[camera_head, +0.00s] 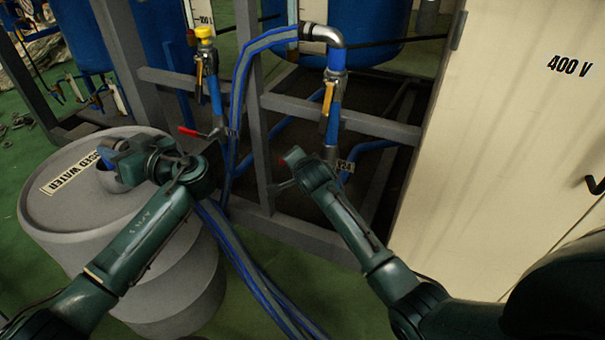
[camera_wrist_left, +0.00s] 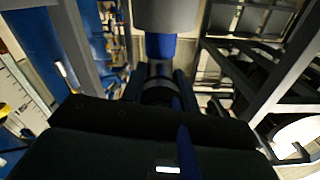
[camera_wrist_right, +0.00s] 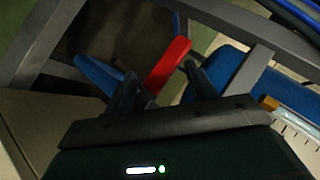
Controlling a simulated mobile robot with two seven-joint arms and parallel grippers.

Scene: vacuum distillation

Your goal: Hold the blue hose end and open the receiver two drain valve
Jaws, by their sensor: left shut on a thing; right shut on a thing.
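The blue hose end (camera_wrist_left: 160,46) is between the fingers of my left gripper (camera_wrist_left: 162,82) in the left wrist view. In the head view my left gripper (camera_head: 118,167) is over the grey waste-water drum (camera_head: 150,240), with a bit of blue (camera_head: 104,157) beside its fingers; the fingers hide most of the end. In the right wrist view a red valve handle (camera_wrist_right: 168,63) stands between the fingers of my right gripper (camera_wrist_right: 157,76). The valve body is largely hidden.
Another red-handled valve (camera_head: 190,132) sits on the left pipe. Blue-grey hoses (camera_head: 240,250) run down between my arms to the floor. Grey rack beams (camera_head: 345,118) surround the pipes. A beige 400 V cabinet (camera_head: 510,140) blocks the right side. Blue tanks stand behind.

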